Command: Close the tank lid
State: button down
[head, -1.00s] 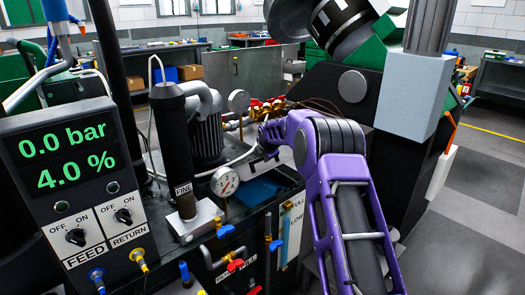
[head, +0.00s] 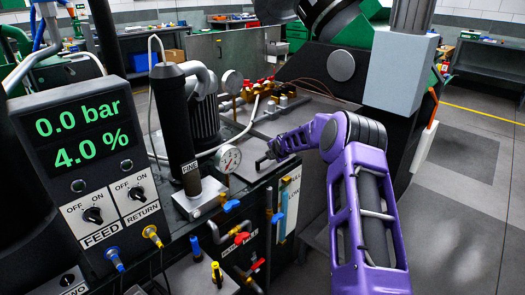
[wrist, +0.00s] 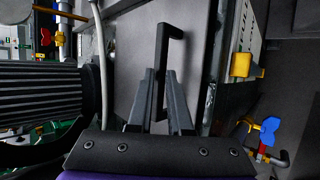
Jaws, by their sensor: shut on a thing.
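The tank lid is a flat grey plate (wrist: 130,45) in the wrist view, with a black bar handle (wrist: 172,30) on it. In the head view the lid (head: 247,165) lies about level on the tank top, behind the round gauge. No opening shows there. My gripper (wrist: 161,98) is shut on the lid handle, its two dark fingers at either side of the lower bar. In the head view my gripper (head: 266,160) is small and dark at the end of my purple arm. Whether the lid's edge sits fully on its seat cannot be told.
A round gauge (head: 228,158), a black filter column (head: 175,125) and a ribbed motor (head: 205,120) stand left of the lid. A grey hose (wrist: 101,60) runs beside it. Valves with red and blue handles (head: 241,238) line the tank front. The floor at right is clear.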

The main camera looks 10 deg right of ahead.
jog(key=shift+w+a, duration=0.1)
jog(key=shift+a, duration=0.3)
jog(key=c, duration=1.1)
grip_release()
jog(key=shift+w, duration=0.1)
jog(key=shift+d+f, duration=0.1)
jog(key=p+v, duration=0.2)
jog(key=v, duration=1.5)
jog(key=shift+s+d, duration=0.2)
jog(key=shift+s, duration=0.05)
